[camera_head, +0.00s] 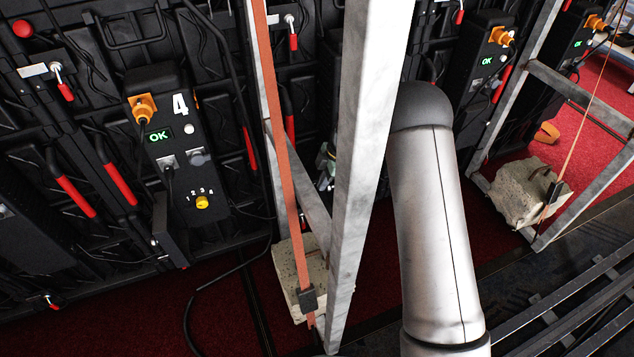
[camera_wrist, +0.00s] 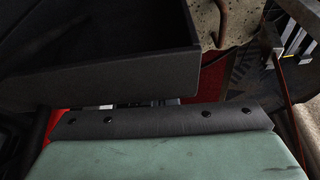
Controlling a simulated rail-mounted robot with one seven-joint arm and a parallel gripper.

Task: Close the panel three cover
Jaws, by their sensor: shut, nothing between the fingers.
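A dark flat panel (camera_wrist: 110,75) with a straight lower edge crosses the upper left of the wrist view. It looks like a cover standing out from its unit, but I cannot read a number on it. Panel three's unit is mostly hidden behind the strut and my arm.
A unit marked 4 (camera_head: 180,135) with a lit OK display stands at left. A metal strut (camera_head: 362,160) and an orange strap (camera_head: 285,150) stand in front of the wall. A concrete block (camera_head: 298,278) sits at the strut's foot, another (camera_head: 522,193) at right.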

